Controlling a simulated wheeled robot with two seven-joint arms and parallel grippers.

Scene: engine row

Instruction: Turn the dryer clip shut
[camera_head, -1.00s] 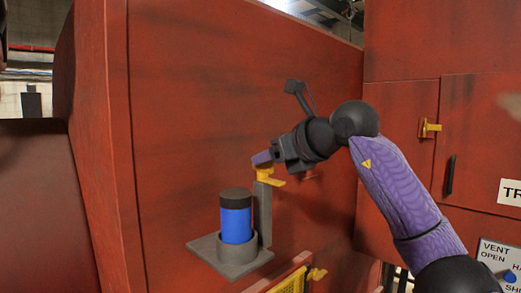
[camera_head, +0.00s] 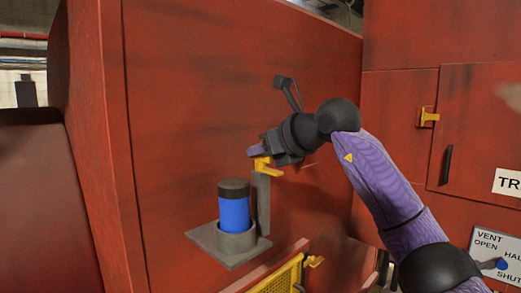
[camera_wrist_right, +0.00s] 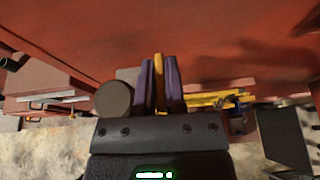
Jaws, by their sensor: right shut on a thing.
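The dryer is a blue canister (camera_head: 234,211) with a dark cap, standing upright in a grey cup on a bracket (camera_head: 212,250) on the red wall. The yellow dryer clip (camera_head: 268,171) sits at the top of a grey post (camera_head: 262,200) just right of the canister. My right gripper (camera_head: 259,151) reaches in from the right and is shut on the clip. In the right wrist view the yellow clip (camera_wrist_right: 158,75) stands between the purple fingers, with the dark cap (camera_wrist_right: 113,98) close on their left. The clip's pivot is largely hidden. My left gripper is not in view.
Red walls meet in a corner behind my right arm. A yellow latch (camera_head: 429,117) and a dark handle (camera_head: 447,165) are on the door at right, above a vent sign (camera_head: 494,250). A yellow mesh panel (camera_head: 280,278) lies below the bracket.

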